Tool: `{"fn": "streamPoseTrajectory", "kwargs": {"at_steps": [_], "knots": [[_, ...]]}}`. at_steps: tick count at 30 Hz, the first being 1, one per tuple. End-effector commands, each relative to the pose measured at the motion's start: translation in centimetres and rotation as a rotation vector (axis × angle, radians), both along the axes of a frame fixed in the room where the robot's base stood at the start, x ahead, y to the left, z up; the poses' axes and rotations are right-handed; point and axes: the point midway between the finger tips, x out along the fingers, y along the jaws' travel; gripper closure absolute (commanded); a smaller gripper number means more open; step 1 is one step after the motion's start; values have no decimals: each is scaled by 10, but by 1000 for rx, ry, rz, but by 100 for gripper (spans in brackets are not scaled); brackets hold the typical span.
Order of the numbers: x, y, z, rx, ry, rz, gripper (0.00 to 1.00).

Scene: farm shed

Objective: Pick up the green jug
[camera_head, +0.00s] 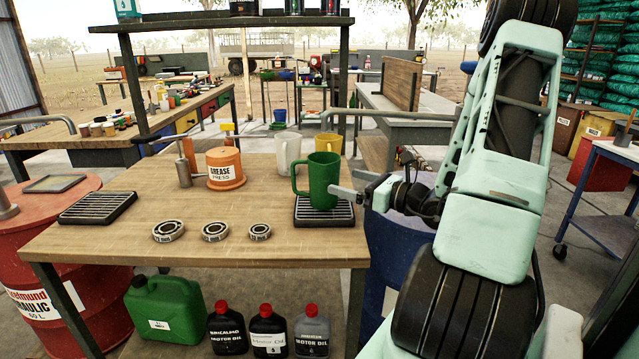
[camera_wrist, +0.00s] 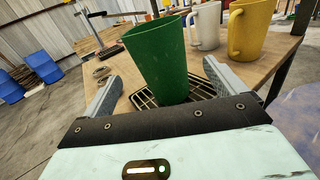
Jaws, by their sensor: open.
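The green jug (camera_head: 323,180) stands upright on a black slatted grate (camera_head: 338,215) at the right end of the wooden workbench. Its handle points left in the head view. My gripper (camera_head: 346,194) is at the jug's right side, at about the height of its lower half. In the wrist view my gripper (camera_wrist: 160,90) is open, with one finger on each side of the jug (camera_wrist: 160,60). Gaps show between the fingers and the jug's wall.
A white jug (camera_head: 288,153) and a yellow jug (camera_head: 328,143) stand just behind the green one. Three bearings (camera_head: 215,231) lie near the front edge. A shelf post (camera_head: 343,80) rises behind the bench.

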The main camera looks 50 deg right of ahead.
Motion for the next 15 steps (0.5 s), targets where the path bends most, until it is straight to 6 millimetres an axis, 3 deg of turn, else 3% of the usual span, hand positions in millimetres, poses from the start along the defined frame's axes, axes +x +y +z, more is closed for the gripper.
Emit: {"fn": "streamPoseTrajectory", "kwargs": {"at_steps": [3,11,15], "knots": [[20,3,0,1,0,3,4],[39,5,1,0,1,2,4],[59,6,3,0,0,4,4]]}}
